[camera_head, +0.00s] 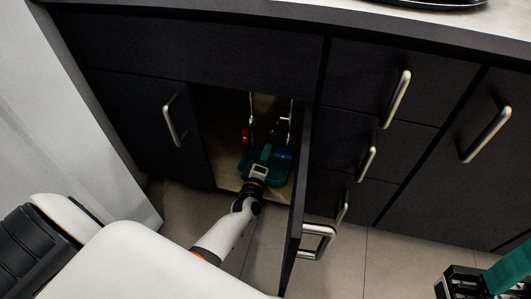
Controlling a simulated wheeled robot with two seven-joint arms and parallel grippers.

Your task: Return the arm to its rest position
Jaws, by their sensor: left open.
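My left arm reaches from the lower left to the open cabinet. My left gripper (266,153), with teal and dark parts beyond a pale wrist, is open at the cabinet opening, just above its light floor (228,183). I see nothing clearly held in it. A small red item (246,134) and shiny metal pieces (283,126) show just behind the gripper; their shapes are hard to make out. Part of my right gripper, teal and black, shows at the lower right corner; its fingertips cannot be made out.
The open cabinet door (302,190) stands out close to the right of my left gripper. Dark drawers and a door with metal handles (396,99) lie to the right. A pale panel (70,120) stands at left. The tiled floor (345,265) is clear below.

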